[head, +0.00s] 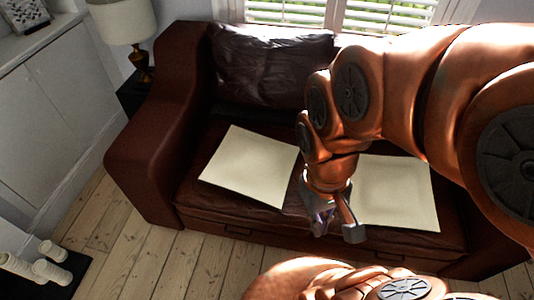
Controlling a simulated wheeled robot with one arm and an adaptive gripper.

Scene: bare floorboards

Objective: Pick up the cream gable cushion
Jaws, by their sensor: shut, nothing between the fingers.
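Two flat, pale cream squares that look like cushions lie on the seat of the dark red-brown leather sofa (150,165). The left cream cushion (250,165) is in full view. The right cream cushion (398,195) is partly hidden by my arm and gripper along its left side. I cannot tell from their shape which is the gable one. My gripper (334,230) points down over the front of the seat, between the two cushions and near the right one's left edge. It is shut and holds nothing. Whether it touches the seat or cushion is unclear.
A dark leather back cushion (272,62) leans on the sofa back. A lamp (125,25) stands at the sofa's left, by a white cabinet (50,120). White cylindrical objects (50,265) sit on a black surface at lower left. Floorboards (135,260) before the sofa are clear.

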